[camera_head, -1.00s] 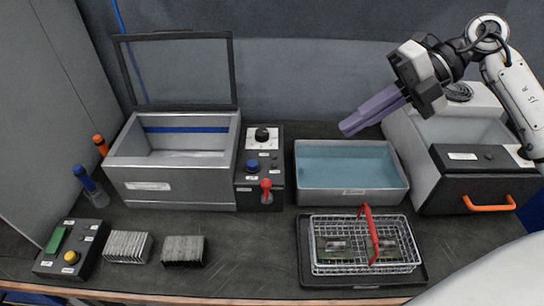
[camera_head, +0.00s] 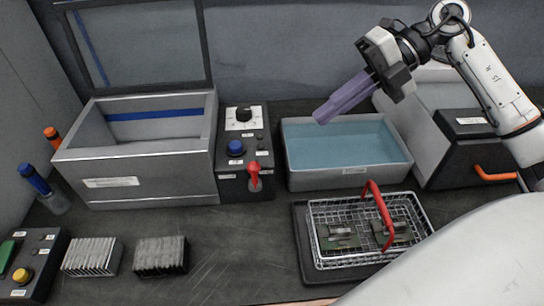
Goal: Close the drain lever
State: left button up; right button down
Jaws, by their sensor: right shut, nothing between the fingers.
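I cannot read which handle is the drain lever. A blue-handled lever (camera_head: 34,180) and an orange-handled lever (camera_head: 52,136) stand tilted at the left side of the open metal tank (camera_head: 140,177). A red-knobbed lever (camera_head: 254,172) stands on the front of the black control box (camera_head: 231,188), right of the tank. My right gripper (camera_head: 322,116) is shut, its purple fingers together and empty. It hangs above the tub of blue liquid (camera_head: 345,180), apart from all the levers. My left gripper is not in view.
A wire basket with a red handle (camera_head: 379,214) holds circuit boards at the front right. A black box with an orange handle (camera_head: 493,175) is at the right. Two finned blocks (camera_head: 92,258) and a small button box (camera_head: 28,272) are at the front left.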

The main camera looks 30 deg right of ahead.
jog(key=p, duration=0.1)
send_near(255, 178)
jog(key=w+a, duration=0.2)
jog(key=a, duration=0.2)
jog(key=shift+d+f, duration=0.2)
jog(key=shift+f, duration=0.2)
